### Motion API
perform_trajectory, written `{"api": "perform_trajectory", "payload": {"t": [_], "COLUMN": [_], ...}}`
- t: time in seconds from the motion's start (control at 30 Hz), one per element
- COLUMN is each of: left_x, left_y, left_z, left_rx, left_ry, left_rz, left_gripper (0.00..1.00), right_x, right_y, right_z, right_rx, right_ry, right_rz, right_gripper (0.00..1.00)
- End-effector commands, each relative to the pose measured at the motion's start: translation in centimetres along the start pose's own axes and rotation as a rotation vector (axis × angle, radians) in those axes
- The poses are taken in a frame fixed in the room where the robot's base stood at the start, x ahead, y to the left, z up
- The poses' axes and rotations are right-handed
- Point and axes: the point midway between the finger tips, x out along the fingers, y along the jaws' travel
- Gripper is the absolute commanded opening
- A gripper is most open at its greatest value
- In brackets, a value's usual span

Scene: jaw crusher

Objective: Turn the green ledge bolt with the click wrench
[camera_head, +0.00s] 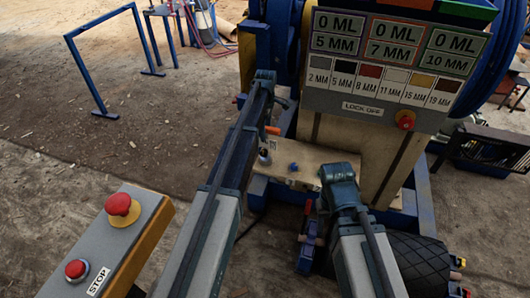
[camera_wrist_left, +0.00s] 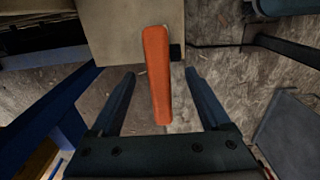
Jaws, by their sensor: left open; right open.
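An orange bar (camera_wrist_left: 157,75), which looks like the handle of the click wrench, lies between the two fingers of my open left gripper (camera_wrist_left: 160,76) in the left wrist view. I cannot tell whether the fingers touch it; gaps show on both sides. In the head view a short orange end (camera_head: 272,130) shows beside my left wrist (camera_head: 264,88), above the pale ledge (camera_head: 325,158). A blue bolt head (camera_head: 293,167) stands on the ledge. I cannot make out a green bolt. My right gripper (camera_head: 341,176) is over the ledge's right part; its fingertips are hardly visible.
The crusher panel (camera_head: 385,65) with a red knob (camera_head: 405,119) rises behind the ledge. A stop box (camera_head: 120,245) with red buttons stands front left. A tire (camera_head: 420,262) and a blue-red tool (camera_head: 308,238) lie low at front right.

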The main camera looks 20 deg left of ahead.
Motion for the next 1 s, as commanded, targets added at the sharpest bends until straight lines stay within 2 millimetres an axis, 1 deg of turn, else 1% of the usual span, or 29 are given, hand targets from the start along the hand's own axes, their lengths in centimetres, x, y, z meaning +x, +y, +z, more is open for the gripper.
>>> {"api": "perform_trajectory", "payload": {"t": [0.03,0.13,0.77,0.8,0.87,1.0], "left_x": [1.08,1.54,1.48,1.48,1.48,1.48], "left_y": [0.00,0.00,-0.01,0.00,0.00,0.00], "left_z": [0.00,0.00,0.00,0.00,0.00,0.00], "left_rx": [0.000,0.000,0.000,0.000,0.000,0.000], "left_ry": [0.000,0.000,0.000,0.000,0.000,0.000], "left_rz": [0.000,0.000,0.000,0.000,0.000,0.000], "left_gripper": [0.80,0.80,0.80,0.78,0.67,0.42], "right_x": [1.07,1.53,1.47,1.47,1.47,1.47], "right_y": [-0.10,-0.15,-0.14,-0.14,-0.14,-0.14], "right_z": [-0.06,-0.09,-0.09,-0.09,-0.09,-0.09], "right_rx": [0.000,0.000,0.000,0.000,0.000,0.000], "right_ry": [0.000,0.000,0.000,0.000,0.000,0.000], "right_rz": [0.000,0.000,0.000,0.000,0.000,0.000], "right_gripper": [0.50,0.50,0.50,0.50,0.50,0.50]}}
